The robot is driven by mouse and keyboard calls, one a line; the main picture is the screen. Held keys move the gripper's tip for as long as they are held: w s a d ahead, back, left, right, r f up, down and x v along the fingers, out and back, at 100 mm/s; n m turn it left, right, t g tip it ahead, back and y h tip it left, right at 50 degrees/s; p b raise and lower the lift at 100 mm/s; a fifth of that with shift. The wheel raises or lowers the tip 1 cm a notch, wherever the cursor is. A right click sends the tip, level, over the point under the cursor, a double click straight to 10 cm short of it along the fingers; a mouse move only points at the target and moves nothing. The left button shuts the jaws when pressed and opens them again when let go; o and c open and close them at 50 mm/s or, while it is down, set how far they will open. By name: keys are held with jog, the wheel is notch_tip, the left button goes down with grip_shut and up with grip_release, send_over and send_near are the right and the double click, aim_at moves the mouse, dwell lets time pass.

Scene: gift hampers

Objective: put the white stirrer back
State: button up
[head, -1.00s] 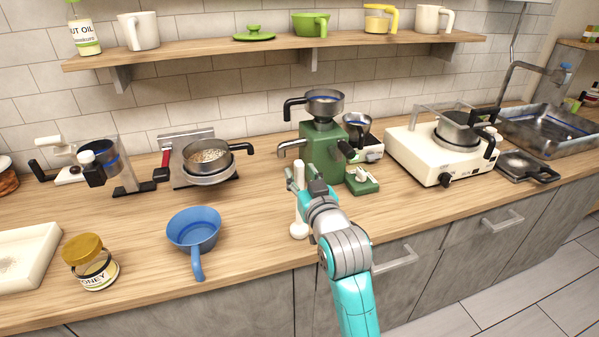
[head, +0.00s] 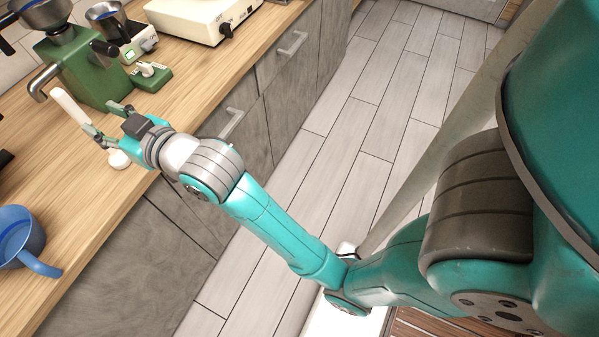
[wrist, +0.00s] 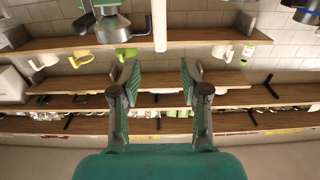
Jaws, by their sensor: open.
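The white stirrer (head: 70,104) stands tilted in the picture near the counter's front edge, with a round white foot (head: 118,159) below. My gripper (head: 102,120) is open at its middle and hides part of it. In the wrist view the two fingers are spread, with my gripper (wrist: 160,68) empty between the tips. The white rod (wrist: 160,25) comes down from the top edge, centred between the fingers and ending just short of the tips' level. I cannot tell whether the rod and foot are one piece.
A green grinder (head: 92,70) stands close behind the stirrer. A small green scale-like block (head: 150,76) sits beside it. A blue pan (head: 18,235) lies at the left. A cream stove (head: 200,15) is at the back. Floor is clear right of the cabinets.

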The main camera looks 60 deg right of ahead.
jog(key=s+f+g, duration=0.2)
jog(key=s+f, duration=1.5)
jog(key=f, duration=0.1)
jog(key=s+f, duration=0.2)
jog(key=s, duration=1)
jog(key=s+f+g, duration=0.1)
jog(key=s+f, duration=0.1)
jog(key=s, duration=1)
jog(key=shift+s+f, duration=0.15)
jog(key=shift+s, duration=0.15)
